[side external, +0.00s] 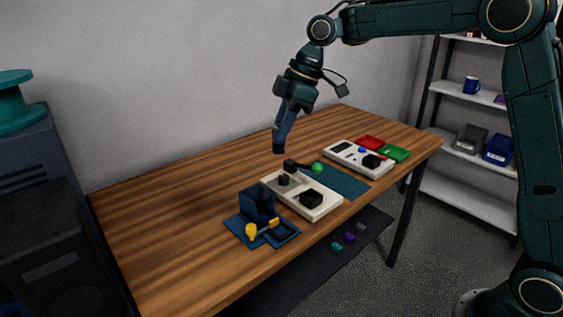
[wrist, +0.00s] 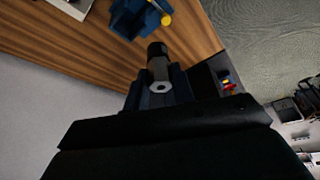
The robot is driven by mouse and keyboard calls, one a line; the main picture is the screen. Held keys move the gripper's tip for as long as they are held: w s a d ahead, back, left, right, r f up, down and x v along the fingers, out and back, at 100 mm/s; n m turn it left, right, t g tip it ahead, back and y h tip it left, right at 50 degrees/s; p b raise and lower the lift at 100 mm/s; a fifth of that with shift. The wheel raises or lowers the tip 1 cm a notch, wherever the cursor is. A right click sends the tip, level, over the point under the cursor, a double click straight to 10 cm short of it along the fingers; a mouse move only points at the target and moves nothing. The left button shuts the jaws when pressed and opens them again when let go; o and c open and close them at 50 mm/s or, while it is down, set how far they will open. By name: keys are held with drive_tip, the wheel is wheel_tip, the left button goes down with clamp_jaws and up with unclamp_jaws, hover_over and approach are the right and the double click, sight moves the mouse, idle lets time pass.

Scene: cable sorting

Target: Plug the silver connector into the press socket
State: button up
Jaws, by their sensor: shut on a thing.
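My gripper (side external: 280,140) is shut and points down, high above the back part of the wooden table. In the wrist view, my gripper (wrist: 158,92) holds a grey, silver-looking connector (wrist: 158,70) with a black end. In the side view the fingers mostly hide it, and only a dark tip shows below them. The blue press (side external: 257,204) with a yellow handle (side external: 252,231) stands at the front left of the table, apart from my gripper. The press (wrist: 128,18) also shows at the top of the wrist view. I cannot make out its socket clearly.
A cream board (side external: 318,207) with black blocks lies beside the press. A green-ended dark piece (side external: 317,168) lies behind it near a teal mat (side external: 345,183). A second board (side external: 345,157), a red tray (side external: 369,142) and a green tray (side external: 397,153) stand farther right. The table's left is clear.

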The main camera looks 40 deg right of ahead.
drive_tip(key=shift+r, duration=0.9)
drive_tip(key=d+f, duration=1.2)
drive_tip(key=f, duration=0.2)
drive_tip(key=shift+w+f, duration=0.1)
drive_tip(key=shift+f, duration=0.05)
drive_tip(key=shift+a+f, duration=0.1)
drive_tip(key=shift+f, duration=1.25)
